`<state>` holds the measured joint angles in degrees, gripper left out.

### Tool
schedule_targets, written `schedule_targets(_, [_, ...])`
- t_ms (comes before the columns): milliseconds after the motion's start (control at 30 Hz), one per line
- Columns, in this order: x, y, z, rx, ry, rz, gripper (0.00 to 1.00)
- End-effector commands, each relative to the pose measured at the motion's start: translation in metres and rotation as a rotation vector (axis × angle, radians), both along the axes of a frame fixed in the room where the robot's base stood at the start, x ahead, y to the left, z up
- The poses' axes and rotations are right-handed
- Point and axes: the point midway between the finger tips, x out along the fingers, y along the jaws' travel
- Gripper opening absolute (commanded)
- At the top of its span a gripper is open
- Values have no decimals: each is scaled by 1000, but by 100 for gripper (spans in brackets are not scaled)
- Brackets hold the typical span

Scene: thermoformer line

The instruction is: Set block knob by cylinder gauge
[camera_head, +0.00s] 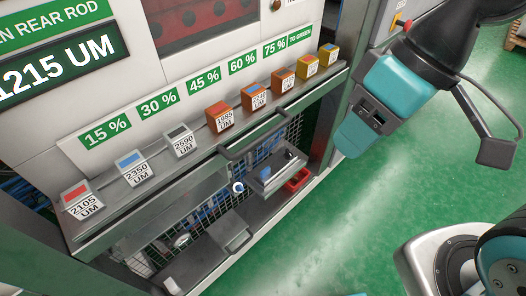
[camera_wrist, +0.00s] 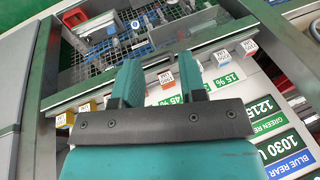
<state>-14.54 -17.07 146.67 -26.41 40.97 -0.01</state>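Small labelled blocks stand in a row on the metal ledge (camera_head: 110,217). At the left are three grey ones: a red-topped block marked 2105 UM (camera_head: 77,199), a blue-topped block marked 2350 UM (camera_head: 134,168) and a dark-topped block marked 2590 UM (camera_head: 181,139). Orange blocks, including 1985 UM (camera_head: 219,115), and yellow blocks (camera_head: 308,65) follow to the right. A display (camera_head: 60,65) reads 1215 UM, and the wrist view shows a blue rear display (camera_wrist: 282,149) reading 1030. Part of a knob (camera_head: 276,4) shows at the top edge. My gripper (camera_wrist: 160,78) is open and empty, right of the ledge in the head view.
Green percentage labels (camera_head: 107,131) line the panel above the blocks. Below the ledge, an open drawer (camera_head: 275,178) with a handle and a red bin (camera_head: 297,180) stick out. An emergency stop (camera_head: 407,25) sits on the post.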

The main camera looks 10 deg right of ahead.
Motion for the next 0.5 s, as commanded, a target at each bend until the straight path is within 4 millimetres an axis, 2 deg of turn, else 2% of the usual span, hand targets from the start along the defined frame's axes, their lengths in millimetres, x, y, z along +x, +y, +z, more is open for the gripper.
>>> schedule_targets(33, [5,-4,-29,-8,2,-27,38])
schedule_targets(67, [9,-6,-43,-12,1,-46,38])
schedule_targets(267, [42,-33,-151,-62,-19,-216,38])
schedule_targets(400, [64,-56,-224,-109,-40,-332,38])
schedule_targets(500, [78,-74,-270,-143,-56,-405,38])
